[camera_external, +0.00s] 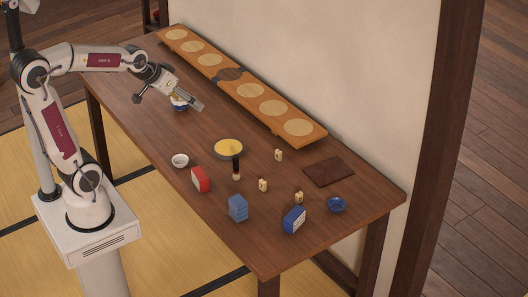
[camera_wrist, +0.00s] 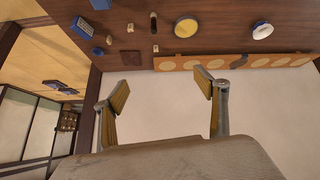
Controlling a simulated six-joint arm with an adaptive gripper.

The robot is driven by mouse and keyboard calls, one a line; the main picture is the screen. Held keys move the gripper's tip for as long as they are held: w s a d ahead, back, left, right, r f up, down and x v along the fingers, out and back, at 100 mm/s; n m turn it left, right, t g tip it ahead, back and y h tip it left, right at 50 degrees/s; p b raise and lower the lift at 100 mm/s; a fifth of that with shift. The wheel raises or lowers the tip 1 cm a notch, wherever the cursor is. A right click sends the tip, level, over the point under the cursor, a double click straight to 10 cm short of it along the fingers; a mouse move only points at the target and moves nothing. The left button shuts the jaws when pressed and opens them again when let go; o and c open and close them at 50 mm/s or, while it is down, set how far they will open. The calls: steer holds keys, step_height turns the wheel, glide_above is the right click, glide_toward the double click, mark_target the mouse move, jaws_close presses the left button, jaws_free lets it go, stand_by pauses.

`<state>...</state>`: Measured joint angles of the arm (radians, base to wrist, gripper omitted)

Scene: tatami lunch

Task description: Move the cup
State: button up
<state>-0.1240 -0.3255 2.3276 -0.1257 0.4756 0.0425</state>
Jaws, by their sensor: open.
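A small blue-and-white cup (camera_external: 180,106) stands near the far-left end of the table, partly hidden behind my gripper. It also shows at the upper right of the wrist view (camera_wrist: 262,30). A small plain white cup (camera_external: 180,161) stands near the table's front-left edge. My gripper (camera_external: 198,104) is open and empty, above the table close to the blue-and-white cup.
A long board with pale discs (camera_external: 262,98) lines the back. A yellow bowl (camera_external: 228,147), dark bottle (camera_external: 236,167), red box (camera_external: 200,179), blue boxes (camera_external: 238,207) (camera_external: 294,220), small pale blocks (camera_external: 279,155), dark mat (camera_external: 329,171) and blue bowl (camera_external: 336,204) occupy the table.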

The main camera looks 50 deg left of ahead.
steer(key=w+a+f+n+t+y, duration=0.1)
steer(key=w+a+f+n, duration=0.1)
steer(key=w+a+f, duration=0.35)
steer(key=w+a+f+n+y, duration=0.1)
steer(key=w+a+f+y, duration=0.1)
steer(key=w+a, duration=0.55)
steer(key=w+a+f+n+t+y, duration=0.1)
steer(key=w+a+f+n, duration=0.15)
steer(key=w+a, duration=0.45)
steer(key=a+f+n+y, duration=0.1)
steer(key=a+f+y, duration=0.1)
steer(key=a+f, duration=0.4)
steer(key=a+f+n+g+y, duration=0.1)
steer(key=a+f+y, duration=0.1)
steer(key=a+f, duration=0.5)
steer(key=s+a+f+n+y, duration=0.1)
steer(key=a+f+y, duration=0.1)
steer(key=a+f, duration=0.5)
steer(key=shift+a+g+y, duration=0.3)
steer(key=shift+a, duration=0.15)
steer(key=shift+s+a+f+n, duration=0.25)
steer(key=shift+s+a+f, duration=0.1)
steer(key=shift+a+f, duration=0.15)
steer(key=shift+x, duration=3.8)
